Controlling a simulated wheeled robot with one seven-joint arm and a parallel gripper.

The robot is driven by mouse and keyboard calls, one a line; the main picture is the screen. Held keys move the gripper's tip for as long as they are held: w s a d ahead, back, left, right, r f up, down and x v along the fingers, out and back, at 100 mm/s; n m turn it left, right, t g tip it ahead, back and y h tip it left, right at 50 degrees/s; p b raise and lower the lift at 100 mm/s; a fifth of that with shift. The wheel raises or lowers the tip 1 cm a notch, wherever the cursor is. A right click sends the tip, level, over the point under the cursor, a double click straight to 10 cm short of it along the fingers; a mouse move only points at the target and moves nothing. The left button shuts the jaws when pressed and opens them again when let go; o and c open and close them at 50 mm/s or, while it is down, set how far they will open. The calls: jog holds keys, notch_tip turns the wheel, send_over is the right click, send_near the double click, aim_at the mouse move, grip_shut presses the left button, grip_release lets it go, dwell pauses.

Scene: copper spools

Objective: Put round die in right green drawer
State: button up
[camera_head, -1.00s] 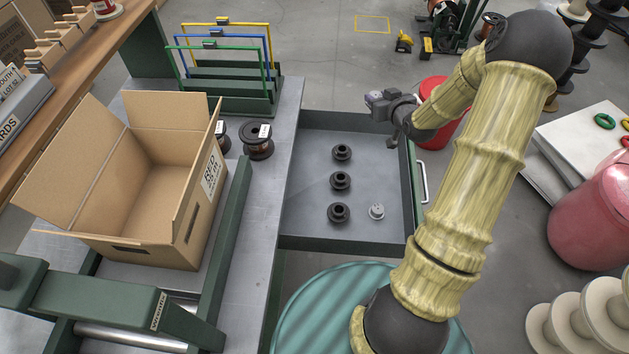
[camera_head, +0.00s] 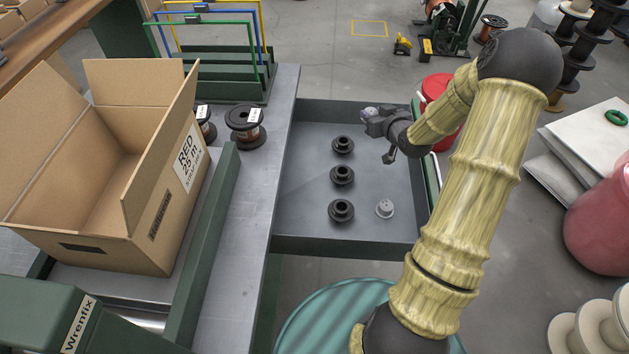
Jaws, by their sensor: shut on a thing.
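The open drawer (camera_head: 300,222), grey inside, sticks out from the workbench in the middle of the head view. Three black flanged round pieces (camera_head: 342,176) stand in a column in it. My gripper (camera_head: 372,118) is over the drawer's far right part, above the drawer floor. It is shut on a small pale thing (camera_head: 369,112), mostly hidden by the jaws; I cannot tell for certain that it is the round die. No drawer label is readable.
An open cardboard box (camera_head: 60,232) stands on the workbench (camera_head: 232,235) at left. Dark wire spools (camera_head: 246,126) and a rack with coloured frames (camera_head: 215,85) are behind it. A red drum (camera_head: 437,90) stands beyond my arm. A teal drum top (camera_head: 315,315) is below the drawer.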

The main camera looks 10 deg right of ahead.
jog(key=b, duration=0.1)
send_over(367, 154)
notch_tip(367, 154, down, 6)
jog(key=shift+s+a+f, duration=0.1)
jog(key=shift+f, duration=0.05)
dwell(0.3)
jog(key=shift+f, duration=1.8)
jog(key=shift+f+b, duration=0.35)
jog(key=shift+b, duration=0.2)
jog(key=shift+f, duration=0.3)
